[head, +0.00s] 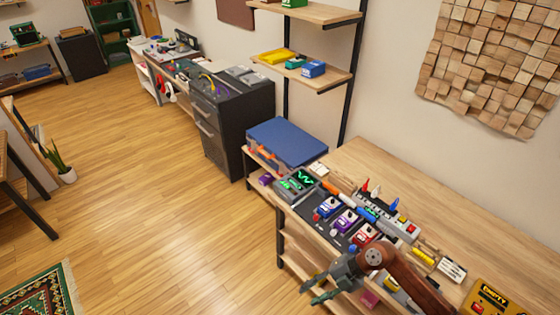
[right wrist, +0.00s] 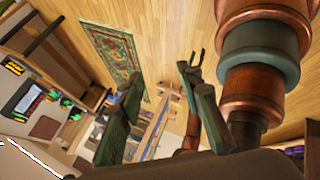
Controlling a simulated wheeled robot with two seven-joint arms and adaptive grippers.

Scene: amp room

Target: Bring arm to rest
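My right arm comes in from the lower right in the head view, brown and copper with a green-grey gripper. The right gripper (head: 308,292) hangs over the front edge of the pedal bench, beside the pedals and above the lower shelf. In the right wrist view its two green fingers (right wrist: 160,90) stand well apart with nothing held between them. A small forked dark shape shows by the right finger; I cannot tell what it is. My left gripper is not seen in the head view.
The pedal bench (head: 365,165) carries several pedals, including a blue one (head: 328,207) and a purple one (head: 345,221), close to my right arm. A blue-lidded case (head: 287,141) and a dark cabinet (head: 232,118) stand behind. Open wooden floor (head: 160,190) lies left.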

